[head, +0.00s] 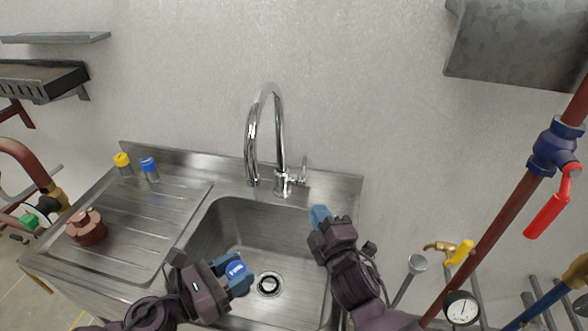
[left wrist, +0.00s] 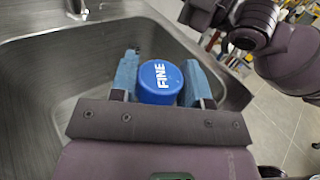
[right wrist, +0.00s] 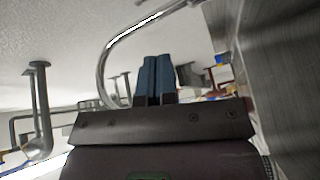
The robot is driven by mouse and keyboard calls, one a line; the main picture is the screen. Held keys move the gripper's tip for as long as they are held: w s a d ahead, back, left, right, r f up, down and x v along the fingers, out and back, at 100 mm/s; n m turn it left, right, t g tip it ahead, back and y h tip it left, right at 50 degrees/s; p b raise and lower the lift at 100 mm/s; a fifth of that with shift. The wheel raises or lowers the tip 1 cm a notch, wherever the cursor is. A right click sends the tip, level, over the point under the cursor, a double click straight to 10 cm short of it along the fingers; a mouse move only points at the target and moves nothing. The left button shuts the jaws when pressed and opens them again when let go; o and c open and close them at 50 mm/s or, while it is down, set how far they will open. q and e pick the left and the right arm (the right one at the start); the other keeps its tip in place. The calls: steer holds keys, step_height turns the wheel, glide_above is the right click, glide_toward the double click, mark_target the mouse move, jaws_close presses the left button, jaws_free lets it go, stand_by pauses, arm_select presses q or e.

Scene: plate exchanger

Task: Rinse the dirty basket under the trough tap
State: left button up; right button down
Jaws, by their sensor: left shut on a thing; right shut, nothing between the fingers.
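My left gripper (head: 236,270) is shut on a blue-capped round piece (left wrist: 161,82) marked "FINE", held over the sink basin. This piece also shows in the head view (head: 238,267); its lower part is hidden, so I cannot see dirt on it. My right gripper (head: 320,214) is shut and empty, at the basin's back right, to the right of and in front of the tap lever (head: 304,168). The chrome tap (head: 280,125) arches over the back of the basin (head: 285,222). I see no water stream. Its spout is behind my left gripper and the held piece.
A yellow-capped piece (head: 122,164) and a blue-capped piece (head: 149,168) stand at the back of the drainboard (head: 150,222). A red-brown fitting (head: 86,229) sits at its left. Pipes with a red-handled valve (head: 545,217) and a gauge (head: 461,308) are at the right.

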arm_select(q)
steer(key=shift+r, duration=0.1)
arm_select(e)
steer(key=n, duration=0.2)
arm_select(q)
steer(key=shift+a, duration=0.1)
steer(key=shift+f, duration=0.25)
arm_select(e)
steer(key=n, duration=0.3)
glide_toward(303, 170)
steer(key=w+a+r, duration=0.3)
steer(key=a, duration=0.2)
arm_select(q)
steer(key=shift+r, duration=0.1)
arm_select(e)
steer(key=shift+w+d+r+y, duration=0.15)
steer(key=shift+w+d, duration=0.15)
steer(key=shift+w, duration=0.2)
steer(key=shift+w+d+f+y, duration=0.1)
steer(key=shift+w+d, duration=0.15)
steer(key=shift+w, duration=0.3)
steer(key=shift+w+d+r+y, duration=0.15)
steer(key=shift+w+d, duration=0.15)
steer(key=shift+w, duration=0.2)
